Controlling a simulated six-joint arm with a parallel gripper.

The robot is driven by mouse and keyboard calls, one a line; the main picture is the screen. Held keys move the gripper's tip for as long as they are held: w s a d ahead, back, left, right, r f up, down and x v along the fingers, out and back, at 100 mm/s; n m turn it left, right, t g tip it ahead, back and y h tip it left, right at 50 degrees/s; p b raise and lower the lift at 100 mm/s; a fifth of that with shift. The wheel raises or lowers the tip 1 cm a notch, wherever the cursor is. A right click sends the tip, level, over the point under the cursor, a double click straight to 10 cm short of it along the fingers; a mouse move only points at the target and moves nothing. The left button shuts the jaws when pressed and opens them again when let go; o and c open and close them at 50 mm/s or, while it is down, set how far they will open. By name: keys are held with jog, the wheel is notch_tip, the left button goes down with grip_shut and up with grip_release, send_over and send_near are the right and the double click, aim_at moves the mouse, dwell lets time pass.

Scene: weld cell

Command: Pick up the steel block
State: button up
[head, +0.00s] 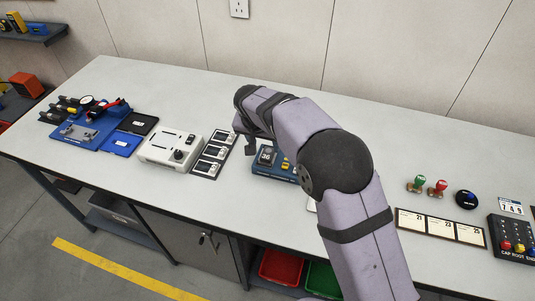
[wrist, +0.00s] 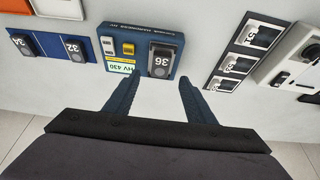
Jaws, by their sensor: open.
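A dark grey block marked 36 (wrist: 160,59) sits on the right part of a blue hardness stand (wrist: 118,40) in the wrist view. The same block (head: 266,156) shows in the head view, just right of my gripper (head: 251,146). Two similar blocks, marked 32 (wrist: 75,48) and 34 (wrist: 24,44), lie on a blue panel at the left of the wrist view. I cannot tell from looks which are steel. My gripper (wrist: 158,87) is open and empty. Its two blue fingers point toward block 36, apart from it, with its near end lined up between them.
Left of the stand in the head view is a rack of three dark panels (head: 210,155), then a white instrument box (head: 170,148). A blue tray with tools (head: 80,132) is farther left. Stamps (head: 437,188) and a numbered tray (head: 440,229) are at right. The back of the table is clear.

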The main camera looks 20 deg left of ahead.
aim_at(267, 153)
jog(key=shift+p+x, duration=1.85)
jog(key=shift+x, duration=1.4)
jog(key=shift+s, duration=0.1)
jog(key=shift+a, duration=0.1)
grip_shut()
